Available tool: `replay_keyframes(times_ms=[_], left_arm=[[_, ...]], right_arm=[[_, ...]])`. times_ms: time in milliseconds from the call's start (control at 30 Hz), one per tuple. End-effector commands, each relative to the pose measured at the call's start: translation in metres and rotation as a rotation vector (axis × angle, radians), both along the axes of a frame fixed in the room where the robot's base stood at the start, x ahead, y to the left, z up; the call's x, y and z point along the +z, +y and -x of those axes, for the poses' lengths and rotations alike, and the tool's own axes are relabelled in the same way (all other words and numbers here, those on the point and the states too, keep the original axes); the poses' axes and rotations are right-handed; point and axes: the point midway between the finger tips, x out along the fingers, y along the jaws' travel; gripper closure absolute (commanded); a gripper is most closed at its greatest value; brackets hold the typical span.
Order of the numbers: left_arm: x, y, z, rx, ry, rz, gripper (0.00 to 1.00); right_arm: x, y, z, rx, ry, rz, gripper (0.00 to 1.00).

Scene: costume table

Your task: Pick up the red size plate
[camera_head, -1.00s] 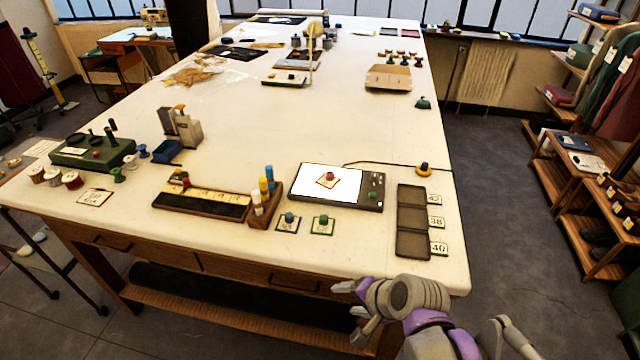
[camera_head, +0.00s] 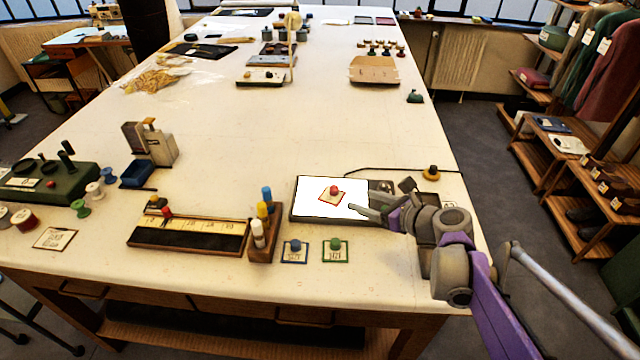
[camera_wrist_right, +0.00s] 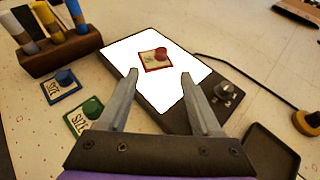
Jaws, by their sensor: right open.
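The red size plate (camera_head: 331,197) is a small red-edged card with a red knob, lying on the lit white top of the light box (camera_head: 312,210). It also shows in the right wrist view (camera_wrist_right: 156,59), ahead of the fingertips. My right gripper (camera_head: 378,199) is over the right side of the light box. In the right wrist view its fingers (camera_wrist_right: 160,75) are apart and empty, one to each side below the plate. My left gripper is not in view.
A blue plate (camera_head: 294,251) and a green plate (camera_head: 335,250) lie in front of the light box. A wooden block with colored markers (camera_head: 262,233) stands to the left. A dark tray (camera_wrist_right: 270,148) is at the right.

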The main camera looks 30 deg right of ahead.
Motion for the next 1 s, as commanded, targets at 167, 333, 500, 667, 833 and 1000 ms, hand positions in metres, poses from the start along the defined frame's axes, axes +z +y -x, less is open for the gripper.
replay_keyframes(times_ms=[167, 333, 500, 667, 833, 1000], left_arm=[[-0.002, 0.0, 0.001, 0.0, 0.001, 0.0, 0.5], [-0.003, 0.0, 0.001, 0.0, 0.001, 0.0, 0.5], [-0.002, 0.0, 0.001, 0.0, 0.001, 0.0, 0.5], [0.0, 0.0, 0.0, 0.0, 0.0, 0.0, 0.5], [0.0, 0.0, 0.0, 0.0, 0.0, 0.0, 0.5], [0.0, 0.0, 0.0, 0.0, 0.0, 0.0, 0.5]], right_arm=[[-0.01, 0.006, -0.023, 0.004, 0.0, 0.0, 0.34], [-0.018, 0.011, -0.044, 0.004, 0.0, 0.0, 0.34], [-0.022, 0.013, -0.055, 0.003, 0.001, 0.001, 0.34], [-0.028, 0.017, -0.078, 0.005, 0.0, 0.002, 0.34], [-0.035, 0.021, -0.096, 0.004, 0.0, 0.001, 0.34], [-0.037, 0.021, -0.098, 0.002, 0.001, 0.002, 0.34]])
